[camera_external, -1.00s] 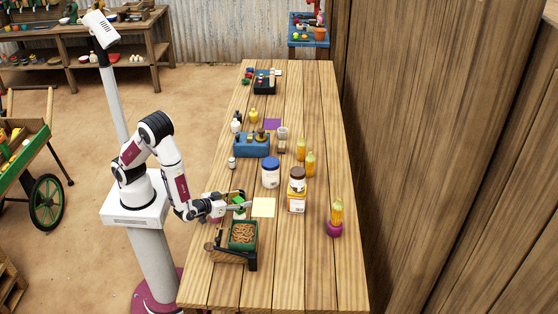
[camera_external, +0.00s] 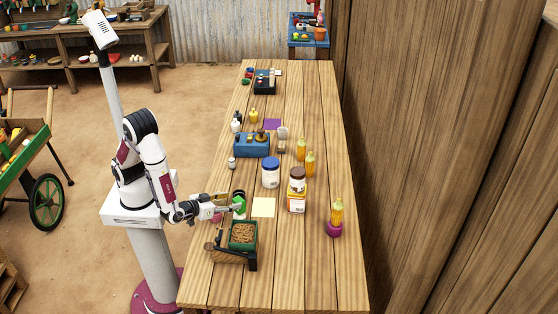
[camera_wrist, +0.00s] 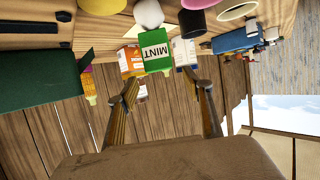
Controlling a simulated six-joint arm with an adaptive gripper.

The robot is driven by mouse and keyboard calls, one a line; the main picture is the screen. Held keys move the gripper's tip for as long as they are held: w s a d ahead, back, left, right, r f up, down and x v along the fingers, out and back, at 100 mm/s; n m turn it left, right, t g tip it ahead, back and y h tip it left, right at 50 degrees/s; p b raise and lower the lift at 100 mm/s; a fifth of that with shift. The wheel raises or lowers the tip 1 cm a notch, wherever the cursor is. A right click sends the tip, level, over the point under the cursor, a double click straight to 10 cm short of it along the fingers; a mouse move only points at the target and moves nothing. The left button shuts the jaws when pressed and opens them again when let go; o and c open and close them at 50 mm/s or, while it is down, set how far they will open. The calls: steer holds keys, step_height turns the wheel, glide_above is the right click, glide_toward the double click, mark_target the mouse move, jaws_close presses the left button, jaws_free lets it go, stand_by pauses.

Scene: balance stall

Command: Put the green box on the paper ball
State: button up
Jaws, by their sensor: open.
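The green box (camera_wrist: 155,52), marked MINT, stands out beyond my fingertips in the wrist view, in line with the gap between them. My gripper's fingers (camera_wrist: 168,88) are spread open, with no contact on the box visible. A white round ball (camera_wrist: 148,12), likely the paper ball, shows at the top of the wrist view, adjoining the box's upper end in the picture. I cannot tell whether the box rests on it.
A scale-like stand with a green tray (camera_external: 243,234) of brown pieces is close in front. A pale yellow sheet (camera_external: 264,207) lies to the right. A blue-lidded jar (camera_external: 270,172) and a brown-lidded jar (camera_external: 297,180) stand farther back. The table's right side has free room.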

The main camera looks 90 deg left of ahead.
steer(key=v, duration=0.6)
steer(key=shift+s+d, duration=0.1)
steer(key=shift+s, duration=0.05)
stand_by(0.7)
steer(key=w+d+r+m+h, duration=0.2)
steer(key=w+d+r+h, duration=0.3)
steer(key=w+d+h, duration=0.25)
steer(key=s+r+m+h, duration=0.35)
steer(key=r+h, duration=0.25)
steer(key=r, duration=0.3)
steer(key=s+a+r+m+g+y, duration=0.1)
steer(key=s+a+m+g+y, duration=0.2)
steer(key=s+a, duration=1.4)
steer(key=shift+s+g+y, duration=0.45)
steer(key=shift+s+g, duration=0.05)
steer(key=shift+s, duration=0.6)
